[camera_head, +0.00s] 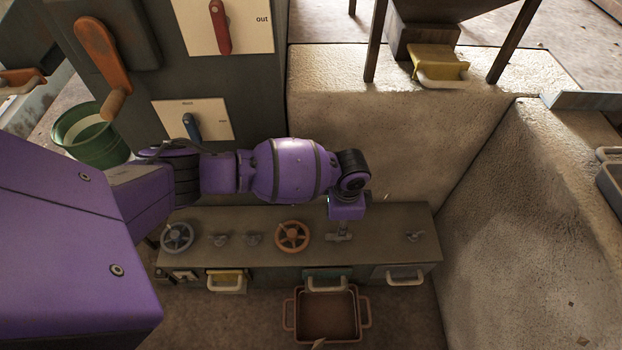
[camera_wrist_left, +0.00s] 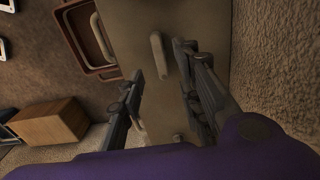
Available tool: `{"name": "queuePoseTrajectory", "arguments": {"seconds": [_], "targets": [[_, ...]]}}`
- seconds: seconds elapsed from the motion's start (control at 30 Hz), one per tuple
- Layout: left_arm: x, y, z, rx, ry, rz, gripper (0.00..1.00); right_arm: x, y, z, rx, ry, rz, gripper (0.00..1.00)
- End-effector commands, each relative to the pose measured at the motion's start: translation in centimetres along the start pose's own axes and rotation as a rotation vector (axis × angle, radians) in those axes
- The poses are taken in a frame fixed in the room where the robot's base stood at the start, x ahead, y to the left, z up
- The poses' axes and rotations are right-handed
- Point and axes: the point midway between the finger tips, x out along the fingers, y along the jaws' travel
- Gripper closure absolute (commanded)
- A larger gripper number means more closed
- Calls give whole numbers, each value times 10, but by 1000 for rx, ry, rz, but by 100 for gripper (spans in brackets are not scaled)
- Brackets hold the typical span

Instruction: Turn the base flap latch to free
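My left gripper (camera_head: 342,228) points down over the low bench, right above a small grey latch lever (camera_head: 338,238) on its top. In the left wrist view my left gripper (camera_wrist_left: 160,68) is open, its two dark fingers apart. A pale, rounded lever (camera_wrist_left: 158,55) lies between the fingertips, apparently that same latch. I cannot tell whether either finger touches it. Similar small levers sit on the bench at the left (camera_head: 220,240) and right (camera_head: 415,236); no label is readable. My right gripper is not in view.
The low bench (camera_head: 390,222) also carries a grey handwheel (camera_head: 177,237) and an orange handwheel (camera_head: 291,236). Handled drawers line its front, with a brown tray (camera_head: 328,315) on the floor before it. A rough wall (camera_head: 400,130) rises behind; a green bucket (camera_head: 90,138) stands left.

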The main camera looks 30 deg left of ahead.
Motion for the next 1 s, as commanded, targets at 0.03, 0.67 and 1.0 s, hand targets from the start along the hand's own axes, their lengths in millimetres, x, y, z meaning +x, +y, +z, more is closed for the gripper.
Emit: {"name": "queuePoseTrajectory", "arguments": {"seconds": [0.03,0.67,1.0], "targets": [[9,0,-2,1,1,0,68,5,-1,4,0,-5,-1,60],[65,-1,-2,1,5,-3,68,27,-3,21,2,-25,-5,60],[65,-1,-3,1,5,-3,100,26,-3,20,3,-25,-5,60]]}}
